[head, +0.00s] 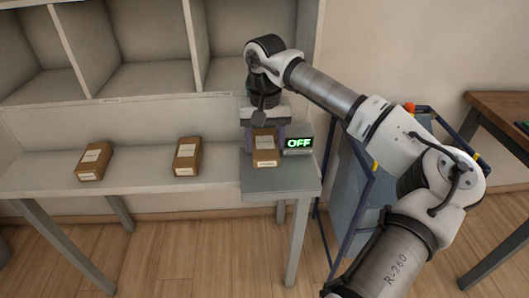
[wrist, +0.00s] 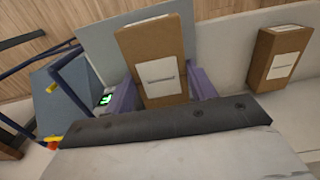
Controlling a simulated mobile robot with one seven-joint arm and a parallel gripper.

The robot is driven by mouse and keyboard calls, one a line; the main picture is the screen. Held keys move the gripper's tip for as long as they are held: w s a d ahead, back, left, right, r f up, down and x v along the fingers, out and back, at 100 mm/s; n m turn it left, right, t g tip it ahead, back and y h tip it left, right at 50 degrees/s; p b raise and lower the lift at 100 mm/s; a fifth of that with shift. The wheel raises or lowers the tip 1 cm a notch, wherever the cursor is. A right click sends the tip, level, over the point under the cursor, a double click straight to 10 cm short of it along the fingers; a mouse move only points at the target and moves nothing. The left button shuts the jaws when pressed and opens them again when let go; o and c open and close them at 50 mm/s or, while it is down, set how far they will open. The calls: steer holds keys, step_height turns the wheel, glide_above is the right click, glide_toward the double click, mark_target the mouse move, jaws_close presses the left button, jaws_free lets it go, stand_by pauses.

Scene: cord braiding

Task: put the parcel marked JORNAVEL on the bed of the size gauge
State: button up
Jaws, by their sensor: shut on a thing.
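My gripper (head: 265,138) is shut on a brown cardboard parcel (head: 265,158), with a purple finger on each side of it. The held parcel also shows in the wrist view (wrist: 152,48), upright with a white label whose writing is too small to read. It is over the grey bed of the size gauge (head: 296,183), at the right end of the shelf. I cannot tell whether it touches the bed. The gauge's display (head: 299,143) reads OFF in green and stands just right of the parcel.
Two similar parcels lie on the shelf ledge to the left, one in the middle (head: 187,157) and one farther left (head: 94,160); their labels are unreadable. Empty cubbyholes (head: 150,60) rise behind. A blue-framed cart (head: 362,200) stands to the right of the gauge.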

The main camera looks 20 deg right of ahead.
steer(key=f, duration=0.1)
steer(key=w+f, duration=0.1)
steer(key=shift+d+f, duration=0.15)
steer(key=shift+f, duration=0.25)
step_height(320, 180, down, 3)
steer(key=shift+f+p, duration=0.2)
steer(key=shift+p, duration=0.4)
steer(key=shift+w+f+p, duration=0.1)
steer(key=shift+f+p, duration=0.15)
steer(key=shift+p, duration=0.05)
steer(key=shift+f+b, duration=0.3)
steer(key=shift+f, duration=0.1)
steer(key=o, duration=1)
steer(key=shift+r, duration=0.1)
